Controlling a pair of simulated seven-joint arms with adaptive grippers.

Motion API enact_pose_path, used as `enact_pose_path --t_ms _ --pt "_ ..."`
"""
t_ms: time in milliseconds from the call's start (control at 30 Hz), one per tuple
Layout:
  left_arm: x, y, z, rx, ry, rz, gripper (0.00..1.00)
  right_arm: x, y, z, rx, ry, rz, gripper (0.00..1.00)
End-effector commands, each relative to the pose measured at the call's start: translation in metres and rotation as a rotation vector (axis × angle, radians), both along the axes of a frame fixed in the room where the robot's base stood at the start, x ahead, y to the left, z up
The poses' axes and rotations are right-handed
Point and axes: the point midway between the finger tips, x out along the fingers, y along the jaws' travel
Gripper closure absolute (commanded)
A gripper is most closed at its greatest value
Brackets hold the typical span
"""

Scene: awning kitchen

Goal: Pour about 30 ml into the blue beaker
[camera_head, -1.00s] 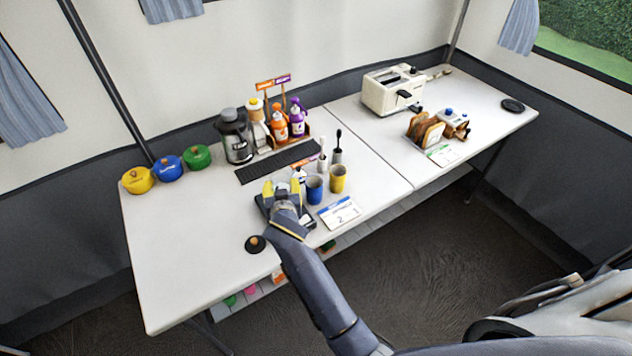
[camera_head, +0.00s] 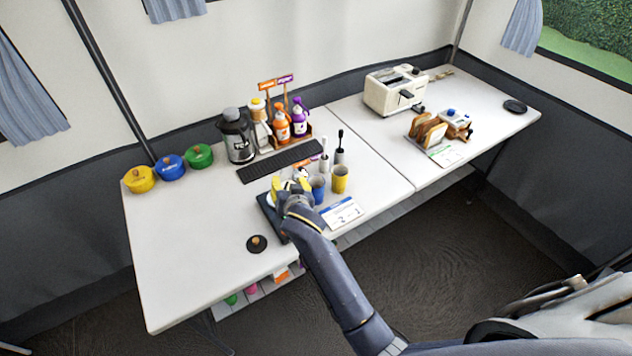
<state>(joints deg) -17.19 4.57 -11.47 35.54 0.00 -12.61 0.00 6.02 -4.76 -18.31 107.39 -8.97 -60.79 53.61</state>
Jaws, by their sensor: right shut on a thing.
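The blue beaker (camera_head: 318,188) stands upright on the white table, just left of a yellow beaker (camera_head: 340,177). My right gripper (camera_head: 291,183) is close to the left of the blue beaker, over a dark flat tray or scale (camera_head: 265,203). Its yellow fingertips are shut on a small white thing, mostly hidden by the hand, so its shape and contents cannot be told. The inside of the blue beaker is too small to read for level. My left gripper is out of view.
A white card (camera_head: 342,212) lies in front of the beakers. Two brush-like tools (camera_head: 338,156) stand behind them. A dark mat (camera_head: 280,161), bottles (camera_head: 300,120) and a grey jug (camera_head: 238,140) are further back.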

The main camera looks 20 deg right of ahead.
Motion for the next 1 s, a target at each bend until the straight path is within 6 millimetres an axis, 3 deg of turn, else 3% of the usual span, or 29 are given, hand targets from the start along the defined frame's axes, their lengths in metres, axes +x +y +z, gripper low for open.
enact_pose_path --t_ms 167,600,1000 --pt "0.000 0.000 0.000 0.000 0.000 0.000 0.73 0.000 -0.008 0.027 0.114 0.000 0.001 0.91" --pt "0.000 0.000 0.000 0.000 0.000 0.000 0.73 0.000 -0.029 0.038 0.399 0.008 0.002 0.91" --pt "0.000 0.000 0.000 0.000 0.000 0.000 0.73 0.000 -0.030 0.041 0.635 0.016 0.002 0.91"
